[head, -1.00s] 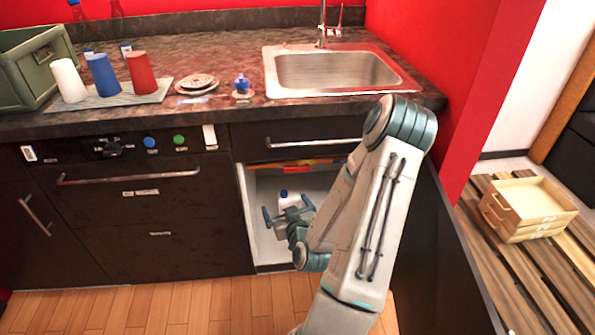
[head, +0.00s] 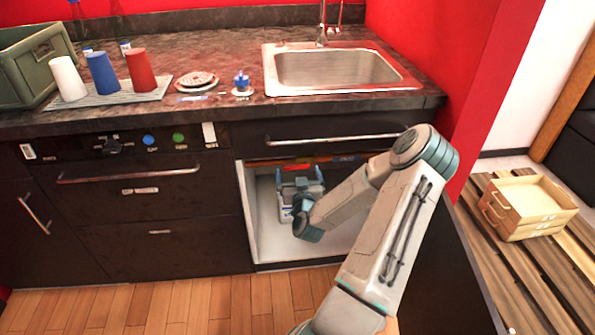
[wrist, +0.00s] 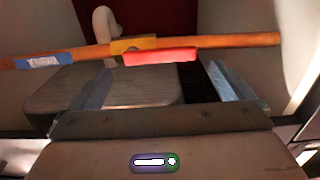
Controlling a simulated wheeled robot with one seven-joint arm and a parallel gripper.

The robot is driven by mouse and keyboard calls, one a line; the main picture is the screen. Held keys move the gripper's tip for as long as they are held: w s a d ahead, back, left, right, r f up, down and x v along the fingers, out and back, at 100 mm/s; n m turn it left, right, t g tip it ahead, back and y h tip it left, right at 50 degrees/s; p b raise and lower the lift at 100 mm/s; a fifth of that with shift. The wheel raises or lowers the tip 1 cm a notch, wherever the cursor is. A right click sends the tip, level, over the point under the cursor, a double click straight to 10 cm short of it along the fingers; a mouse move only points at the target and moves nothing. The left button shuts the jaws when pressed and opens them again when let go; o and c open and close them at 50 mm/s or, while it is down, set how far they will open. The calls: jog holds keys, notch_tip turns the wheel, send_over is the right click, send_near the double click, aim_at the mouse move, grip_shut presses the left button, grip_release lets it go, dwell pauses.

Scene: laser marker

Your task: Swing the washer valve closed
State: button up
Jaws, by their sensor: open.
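The washer valve shows in the wrist view as a brass-yellow body (wrist: 133,45) on an orange pipe (wrist: 240,41). Its red handle (wrist: 160,56) points right, lying nearly along the pipe. My gripper (head: 300,173) is inside the open cabinet below the sink, just under the pipe. In the wrist view my gripper (wrist: 162,67) is open, one finger each side of the handle, with nothing visibly held. I cannot tell whether a finger touches the handle.
A pale rounded object (wrist: 105,92) lies beyond the left finger, and a white curved pipe (wrist: 105,20) rises behind the orange pipe. The cabinet's left wall (head: 248,210) and the drawer front above (head: 310,133) bound the opening. Its floor at right is clear.

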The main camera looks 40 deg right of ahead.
aim_at(296, 166)
jog(key=shift+x, duration=1.15)
jog(key=c, duration=1.3)
jog(key=shift+c, duration=0.2)
jog(key=shift+d+f, duration=0.1)
